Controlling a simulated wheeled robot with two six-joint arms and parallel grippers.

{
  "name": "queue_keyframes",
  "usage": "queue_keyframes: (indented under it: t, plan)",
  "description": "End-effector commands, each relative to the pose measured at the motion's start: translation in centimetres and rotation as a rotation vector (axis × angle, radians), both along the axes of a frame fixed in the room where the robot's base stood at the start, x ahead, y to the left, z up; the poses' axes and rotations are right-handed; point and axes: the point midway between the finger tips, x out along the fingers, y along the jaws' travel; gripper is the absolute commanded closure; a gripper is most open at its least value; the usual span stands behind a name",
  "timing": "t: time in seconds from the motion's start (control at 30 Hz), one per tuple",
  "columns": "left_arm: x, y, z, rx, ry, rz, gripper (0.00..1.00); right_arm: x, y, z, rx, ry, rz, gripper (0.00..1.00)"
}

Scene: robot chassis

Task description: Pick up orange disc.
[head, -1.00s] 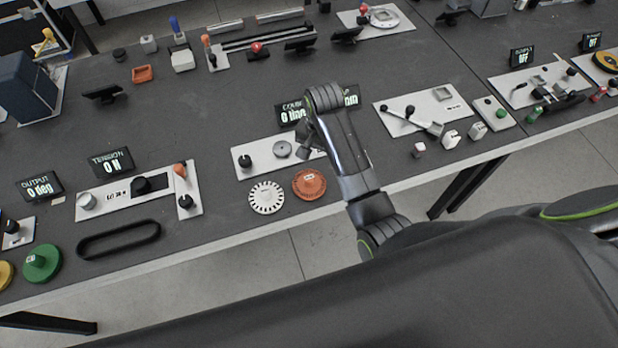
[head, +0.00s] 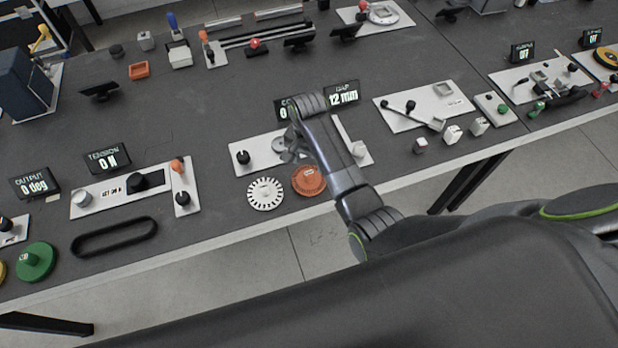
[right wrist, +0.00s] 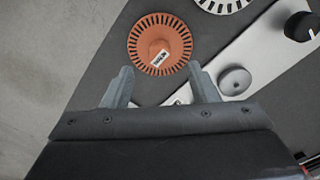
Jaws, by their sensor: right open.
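The orange disc (head: 309,180) lies flat on the dark table near its front edge, partly beside my right forearm. It has a slotted rim and a raised hub with a white label, clear in the right wrist view (right wrist: 160,45). My right gripper (head: 290,148) is above the white plate behind the disc. In the right wrist view my right gripper (right wrist: 158,82) is open and empty, its two fingers apart, with the disc lying just beyond and between the fingertips. My left gripper is not in view.
A white slotted disc (head: 265,194) lies just left of the orange one. A white plate (head: 262,155) with a black knob and a grey round post stands behind them. Display boxes (head: 342,94) stand farther back. A black belt loop (head: 114,237) lies at left.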

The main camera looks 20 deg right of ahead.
Motion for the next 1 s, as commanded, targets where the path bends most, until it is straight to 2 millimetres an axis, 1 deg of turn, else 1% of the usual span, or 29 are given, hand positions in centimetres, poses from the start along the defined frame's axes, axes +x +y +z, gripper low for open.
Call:
queue_keyframes:
  t: [0.1, 0.27, 0.5, 0.63, 0.77, 0.97, 1.0]
  plan:
    - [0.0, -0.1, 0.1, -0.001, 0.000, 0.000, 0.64, 0.0, 0.0, -0.9, 0.000, 0.001, 0.000, 0.46]
    - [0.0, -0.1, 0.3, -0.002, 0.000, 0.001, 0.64, 0.0, -0.1, -1.6, -0.001, 0.001, 0.000, 0.46]
    - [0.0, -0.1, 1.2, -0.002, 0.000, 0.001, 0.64, 0.0, -0.2, -4.3, -0.001, 0.002, 0.000, 0.46]
    - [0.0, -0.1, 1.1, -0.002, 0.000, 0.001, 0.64, 0.0, -0.2, -5.7, 0.000, 0.001, 0.000, 0.46]
    - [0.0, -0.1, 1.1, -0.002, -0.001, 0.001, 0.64, 0.0, -0.2, -6.3, 0.000, 0.000, 0.000, 0.46]
    - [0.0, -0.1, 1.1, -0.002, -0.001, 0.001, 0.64, 0.1, -0.2, -6.4, 0.000, -0.001, 0.000, 0.46]
    - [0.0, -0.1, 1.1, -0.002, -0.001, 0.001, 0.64, 0.1, -0.2, -6.4, 0.000, -0.001, 0.000, 0.48]
